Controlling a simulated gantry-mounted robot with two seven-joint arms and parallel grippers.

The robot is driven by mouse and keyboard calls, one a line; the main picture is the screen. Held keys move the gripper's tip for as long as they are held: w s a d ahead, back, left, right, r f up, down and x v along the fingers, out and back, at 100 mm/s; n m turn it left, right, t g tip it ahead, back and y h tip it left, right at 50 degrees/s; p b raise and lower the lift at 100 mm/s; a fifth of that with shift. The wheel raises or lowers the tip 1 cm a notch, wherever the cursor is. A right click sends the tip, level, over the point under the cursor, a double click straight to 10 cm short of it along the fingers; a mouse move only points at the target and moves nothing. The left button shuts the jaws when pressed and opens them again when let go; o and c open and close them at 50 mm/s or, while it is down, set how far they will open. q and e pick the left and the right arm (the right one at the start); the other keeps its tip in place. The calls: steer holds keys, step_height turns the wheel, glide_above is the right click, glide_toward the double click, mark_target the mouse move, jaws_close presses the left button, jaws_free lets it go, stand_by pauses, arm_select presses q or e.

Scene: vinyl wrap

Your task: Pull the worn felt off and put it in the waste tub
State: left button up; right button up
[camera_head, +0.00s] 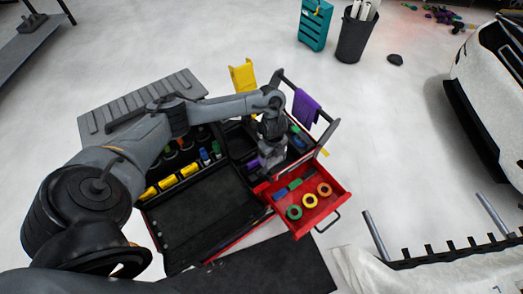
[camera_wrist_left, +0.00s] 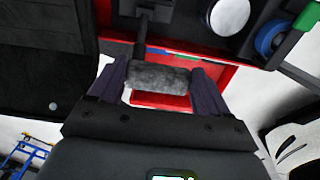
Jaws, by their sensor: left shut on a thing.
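My left gripper (camera_head: 268,168) is over the red tool cart, above the inner edge of its open drawer. In the left wrist view the two dark purple fingers (camera_wrist_left: 158,82) are shut on a grey, fuzzy, roll-shaped piece of felt (camera_wrist_left: 160,77), one finger at each end. A black stem (camera_wrist_left: 145,28) runs up from behind the felt; I cannot tell whether the felt is fixed to it. The felt is hidden by my gripper in the head view. I cannot pick out the waste tub for sure. My right gripper is not in view.
The open red drawer (camera_head: 337,207) holds green, yellow and orange rings. A purple cloth (camera_head: 306,109) hangs on the cart's rail. A black bin (camera_head: 353,40) with white rolls stands at the back, beside a teal cabinet (camera_head: 315,24). A white car part (camera_head: 491,85) is at right.

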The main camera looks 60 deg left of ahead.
mark_target(277, 161)
arm_select(q)
steer(key=shift+w+d+r, duration=0.35)
steer(key=shift+d+r, duration=0.25)
steer(key=shift+d, duration=0.25)
steer(key=shift+w+d+r+p, duration=0.1)
steer(key=shift+d+r+p, duration=0.2)
steer(key=shift+p, duration=0.25)
steer(key=shift+r+p, duration=2.15)
steer(key=shift+p, duration=0.15)
steer(key=shift+r, duration=0.1)
